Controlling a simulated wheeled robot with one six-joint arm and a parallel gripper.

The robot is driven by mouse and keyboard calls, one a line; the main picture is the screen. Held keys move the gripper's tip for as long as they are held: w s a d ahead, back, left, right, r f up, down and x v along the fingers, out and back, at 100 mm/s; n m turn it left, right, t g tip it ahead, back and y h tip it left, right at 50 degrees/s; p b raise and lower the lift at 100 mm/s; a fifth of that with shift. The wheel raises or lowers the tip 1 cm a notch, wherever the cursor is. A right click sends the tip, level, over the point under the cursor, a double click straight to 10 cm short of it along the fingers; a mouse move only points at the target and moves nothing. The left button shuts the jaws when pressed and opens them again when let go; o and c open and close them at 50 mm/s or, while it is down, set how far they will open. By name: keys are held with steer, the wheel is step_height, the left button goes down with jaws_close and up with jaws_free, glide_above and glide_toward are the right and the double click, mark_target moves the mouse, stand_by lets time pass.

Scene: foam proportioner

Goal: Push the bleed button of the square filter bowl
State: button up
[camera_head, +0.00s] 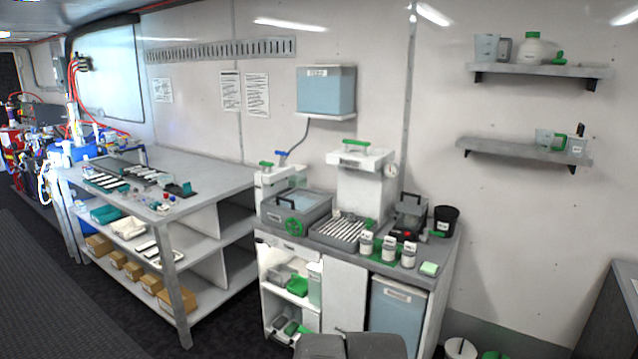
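I cannot make out a square filter bowl or its bleed button for certain at this distance. On the middle counter (448,262) stands a boxy white unit (360,192) with a green handle on top and a round gauge at its right. Left of it is a slimmer white unit with green and blue levers (272,176). Blue and red equipment with hoses (50,160) stands at the far left, too small to read. My gripper is not identifiable; only dark grey parts, probably mine, show at the bottom edge.
A shelved workbench (215,187) with trays and small parts stands at left. The counter holds a grey basin with a green wheel (300,214), white jars (388,248) and a black cup (445,221). Wall shelves (540,69) hang at right. Dark floor (60,300) is clear at left.

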jaws_close()
stand_by(1.4)
